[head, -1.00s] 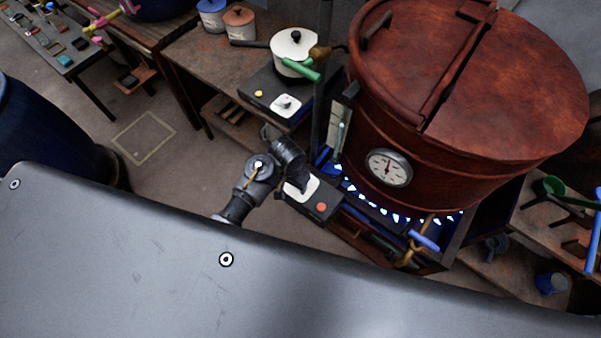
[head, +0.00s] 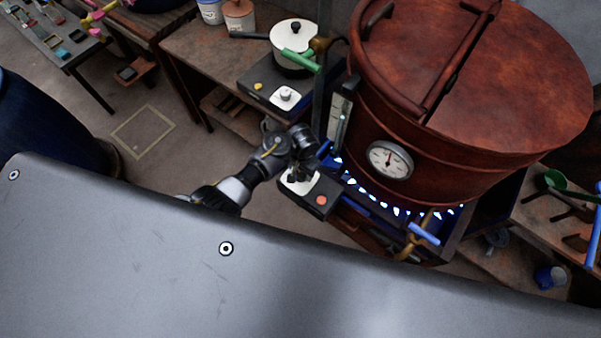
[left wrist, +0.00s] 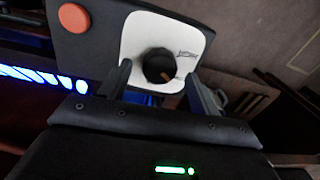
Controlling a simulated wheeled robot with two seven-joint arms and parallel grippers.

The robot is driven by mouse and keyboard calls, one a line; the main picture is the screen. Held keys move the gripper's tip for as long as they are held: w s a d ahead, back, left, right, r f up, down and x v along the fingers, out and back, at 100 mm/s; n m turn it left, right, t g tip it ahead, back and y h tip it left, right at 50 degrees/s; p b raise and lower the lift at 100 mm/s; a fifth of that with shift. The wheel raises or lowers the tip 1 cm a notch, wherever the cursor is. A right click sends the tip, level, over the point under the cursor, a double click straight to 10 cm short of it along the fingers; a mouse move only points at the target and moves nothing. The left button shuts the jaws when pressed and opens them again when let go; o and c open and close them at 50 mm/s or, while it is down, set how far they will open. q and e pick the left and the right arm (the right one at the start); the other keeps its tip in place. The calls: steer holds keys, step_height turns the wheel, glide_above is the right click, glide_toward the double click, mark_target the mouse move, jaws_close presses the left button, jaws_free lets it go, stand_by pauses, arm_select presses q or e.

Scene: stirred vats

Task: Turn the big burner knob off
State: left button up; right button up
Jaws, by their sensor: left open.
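The big burner control box (head: 322,205) is dark, with a white plate, a dark round knob and an orange-red button (head: 321,200). It stands in front of the big copper vat (head: 470,90). In the left wrist view the knob (left wrist: 158,64) sits on its white plate (left wrist: 190,40), with a small mark beside it. My right gripper is not in view.
Blue flames (head: 375,204) burn under the vat, close to the box. A blue-handled valve (head: 424,234) is at the vat's lower front. A smaller burner with a white knob (head: 286,95) and a lidded pot (head: 294,47) stands behind. Open floor lies to the left.

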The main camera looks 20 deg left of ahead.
arm_select(q)
steer(key=shift+f, duration=1.05)
steer(key=shift+c, duration=1)
steer(key=c, duration=0.8)
steer(key=shift+o, duration=0.2)
